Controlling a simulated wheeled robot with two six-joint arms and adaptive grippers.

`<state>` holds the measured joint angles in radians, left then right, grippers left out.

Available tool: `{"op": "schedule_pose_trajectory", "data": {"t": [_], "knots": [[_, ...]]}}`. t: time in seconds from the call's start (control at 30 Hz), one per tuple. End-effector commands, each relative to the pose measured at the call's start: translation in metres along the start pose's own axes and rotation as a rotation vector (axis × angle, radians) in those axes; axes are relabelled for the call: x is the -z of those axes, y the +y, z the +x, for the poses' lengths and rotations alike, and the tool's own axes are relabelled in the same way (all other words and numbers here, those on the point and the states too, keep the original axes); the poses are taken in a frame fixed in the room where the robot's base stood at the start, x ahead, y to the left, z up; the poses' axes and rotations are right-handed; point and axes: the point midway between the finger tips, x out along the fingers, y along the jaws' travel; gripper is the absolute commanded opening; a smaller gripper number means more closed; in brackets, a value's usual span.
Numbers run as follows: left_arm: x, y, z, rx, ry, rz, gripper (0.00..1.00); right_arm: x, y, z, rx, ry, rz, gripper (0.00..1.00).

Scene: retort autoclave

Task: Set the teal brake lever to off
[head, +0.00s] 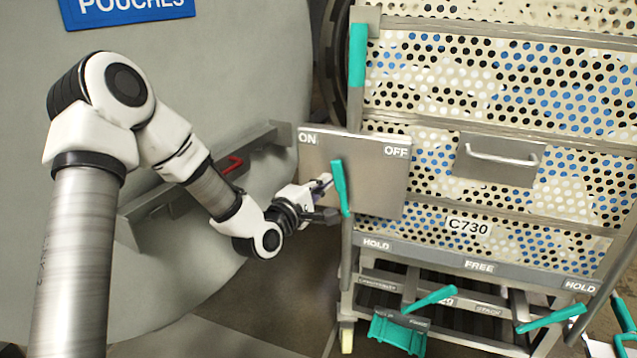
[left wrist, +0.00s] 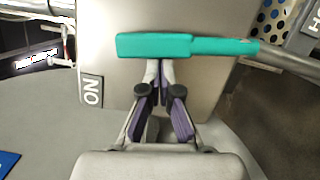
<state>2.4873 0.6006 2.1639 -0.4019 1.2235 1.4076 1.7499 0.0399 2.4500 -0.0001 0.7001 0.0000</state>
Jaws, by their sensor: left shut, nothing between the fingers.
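The teal brake lever (head: 340,187) stands nearly upright in front of a grey plate (head: 378,185) marked ON at its left and OFF at its right. The lever is left of the plate's middle, nearer ON. My left gripper (head: 325,183) is shut and empty, at the lever's left side. In the left wrist view the teal handle (left wrist: 185,46) lies across the picture just beyond the shut fingertips (left wrist: 158,68). The fingers are touching it or very close; I cannot tell which. The ON label (left wrist: 91,91) shows left of the fingers. My right gripper is not in view.
A perforated cart (head: 480,120) labelled C730 stands behind the plate, with a drawer-like handle (head: 503,157). Teal pedals (head: 430,299) sit low, under HOLD and FREE labels. A grey vessel wall (head: 250,60) with a ledge and red handle (head: 232,164) is at left.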

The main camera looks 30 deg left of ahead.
Motion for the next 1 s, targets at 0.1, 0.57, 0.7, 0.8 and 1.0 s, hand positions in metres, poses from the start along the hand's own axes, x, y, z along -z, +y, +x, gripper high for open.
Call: {"op": "schedule_pose_trajectory", "data": {"t": [0.1, 0.57, 0.7, 0.8, 1.0], "knots": [[-0.007, 0.006, 0.002, 0.019, -0.002, 0.072, 0.0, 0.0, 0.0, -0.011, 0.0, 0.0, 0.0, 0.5], [-0.044, 0.008, 0.011, 0.123, -0.004, 0.488, 0.0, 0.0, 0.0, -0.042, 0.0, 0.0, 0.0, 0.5], [-0.054, 0.006, 0.013, 0.152, -0.003, 0.607, 0.0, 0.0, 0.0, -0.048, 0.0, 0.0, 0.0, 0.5], [-0.06, 0.003, 0.015, 0.171, -0.003, 0.683, 0.0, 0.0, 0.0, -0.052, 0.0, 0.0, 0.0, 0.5], [-0.069, -0.002, 0.017, 0.2, -0.002, 0.798, 0.0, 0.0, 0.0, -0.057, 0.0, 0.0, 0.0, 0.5]]}}
